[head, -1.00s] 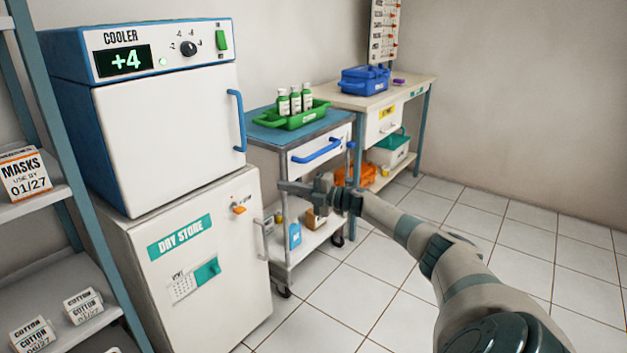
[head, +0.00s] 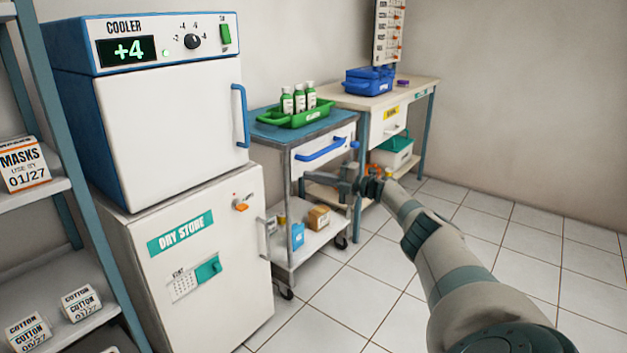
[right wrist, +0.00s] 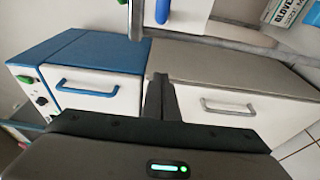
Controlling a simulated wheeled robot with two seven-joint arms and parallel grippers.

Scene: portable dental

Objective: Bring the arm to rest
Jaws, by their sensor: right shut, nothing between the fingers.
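My right arm comes in from the lower right of the head view. Its gripper (head: 312,182) is shut and empty, in the air in front of the trolley (head: 285,225), below the blue drawer handle. In the right wrist view the shut fingers (right wrist: 161,98) stand upright in the middle, with the cooler (right wrist: 90,70) and the dry store (right wrist: 225,95) behind them. Both their doors look shut. My left gripper is not in view.
A green tray (head: 293,121) with green bottles stands on the trolley. A bench (head: 400,88) with a blue box (head: 368,79) stands beyond it. A shelf rack (head: 75,160) stands at the left. The tiled floor (head: 480,225) at the right is clear.

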